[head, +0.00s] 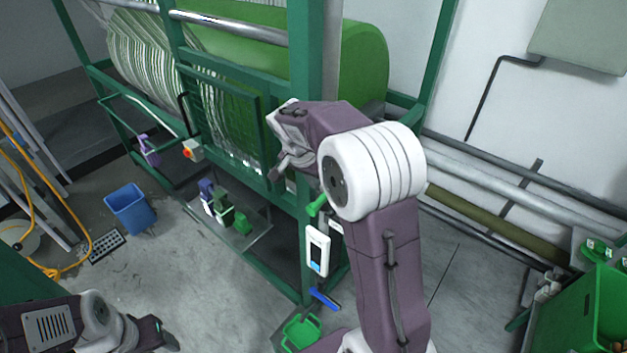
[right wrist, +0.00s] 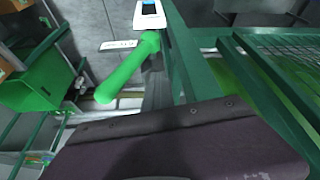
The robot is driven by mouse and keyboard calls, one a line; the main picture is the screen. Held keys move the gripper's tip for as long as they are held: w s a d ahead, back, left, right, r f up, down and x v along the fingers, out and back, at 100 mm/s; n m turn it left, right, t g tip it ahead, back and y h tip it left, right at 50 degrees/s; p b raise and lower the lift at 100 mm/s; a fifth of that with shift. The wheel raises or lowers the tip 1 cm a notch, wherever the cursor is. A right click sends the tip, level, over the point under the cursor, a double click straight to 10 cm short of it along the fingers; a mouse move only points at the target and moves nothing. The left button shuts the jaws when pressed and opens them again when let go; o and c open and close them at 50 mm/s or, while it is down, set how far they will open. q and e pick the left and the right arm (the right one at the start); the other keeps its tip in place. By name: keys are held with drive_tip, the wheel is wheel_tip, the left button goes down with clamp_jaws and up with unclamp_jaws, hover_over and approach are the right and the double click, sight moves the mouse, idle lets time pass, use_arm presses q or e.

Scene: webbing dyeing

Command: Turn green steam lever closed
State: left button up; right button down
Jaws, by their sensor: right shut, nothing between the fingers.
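The green steam lever (head: 317,205) is a short green handle on the machine's front post, just above a white control panel (head: 317,250). In the right wrist view the lever (right wrist: 126,70) slants down and left from its pivot beside the panel. My right gripper (head: 279,170) is shut and empty. In the head view it appears up and left of the lever, apart from it, in front of the green frame. The right wrist view does not show its fingertips clearly. My left gripper (head: 168,343) is low at the left, far from the lever; its jaw opening cannot be made out.
The green machine frame (head: 297,240) and mesh guard (head: 228,125) stand close to my right gripper. A blue bucket (head: 130,208) and small bottles on a tray stand left. A green bin (head: 590,310) is at the right. Pipes run along the wall. Floor between is partly clear.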

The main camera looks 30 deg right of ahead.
drive_tip(key=shift+s+a+r, duration=0.25)
drive_tip(key=shift+s+a, duration=0.05)
drive_tip(key=shift+s, duration=0.3)
drive_tip(key=shift+s+a+r, duration=0.25)
drive_tip(key=shift+s, duration=0.35)
drive_tip(key=shift+w+d+f, duration=0.1)
drive_tip(key=shift+w+f, duration=0.05)
drive_tip(key=shift+w, duration=0.25)
drive_tip(key=c, duration=1.3)
unclamp_jaws()
drive_tip(key=shift+w+f, duration=0.2)
drive_tip(key=shift+w, duration=0.25)
drive_tip(key=shift+s+r+p, duration=0.3)
drive_tip(key=shift+s+r, duration=0.6)
drive_tip(key=shift+r, duration=0.1)
use_arm(q)
drive_tip(key=r, duration=0.1)
drive_tip(key=s+r+p, duration=0.1)
drive_tip(key=r+p, duration=0.1)
drive_tip(key=shift+s+a, duration=0.3)
drive_tip(key=shift+a, duration=0.1)
use_arm(e)
drive_tip(key=s+a+r, duration=0.1)
drive_tip(key=s+r, duration=0.4)
drive_tip(key=r, duration=0.1)
drive_tip(key=shift+s+a+r, duration=0.15)
drive_tip(key=shift+s+a, duration=0.05)
drive_tip(key=shift+a, duration=0.05)
